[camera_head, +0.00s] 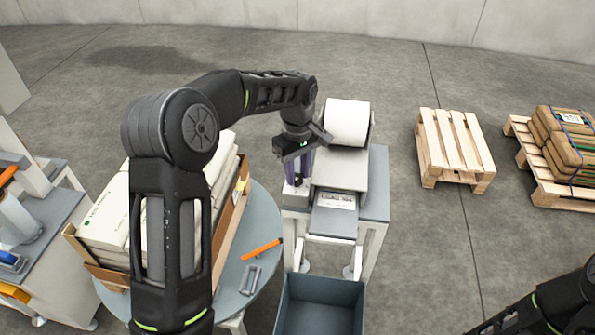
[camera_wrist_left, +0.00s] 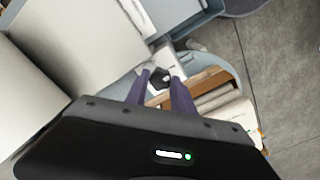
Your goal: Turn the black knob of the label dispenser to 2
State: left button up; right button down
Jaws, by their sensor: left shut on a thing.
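The label dispenser (camera_head: 341,172) stands on a small grey-topped stand, with a white label roll (camera_head: 347,122) at its back. My left gripper (camera_head: 296,184) reaches down at the dispenser's left side, with its purple fingers pointing downward. In the left wrist view, the black knob (camera_wrist_left: 159,79) sits on a white housing between the two fingertips of the left gripper (camera_wrist_left: 161,77), which is shut on it. The head view does not show the knob, and its pointer and numbers cannot be read. Only part of my right arm shows at the lower right; its gripper is out of the picture.
A round table (camera_head: 262,225) at left carries a wooden crate of pale packs, an orange-handled tool (camera_head: 261,249) and a grey bracket. A dark bin (camera_head: 320,305) stands in front of the dispenser. Pallets (camera_head: 455,150) stand at right, with clear floor between.

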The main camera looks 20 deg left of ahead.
pick_arm(q)
grip_shut()
jog(key=shift+m, duration=0.3)
jog(key=m, duration=0.3)
jog(key=shift+b, duration=0.35)
jog(key=m, duration=0.4)
jog(key=shift+r+m, duration=0.1)
jog(key=shift+m, duration=0.3)
jog(key=m, duration=0.9)
jog(key=shift+m, duration=0.3)
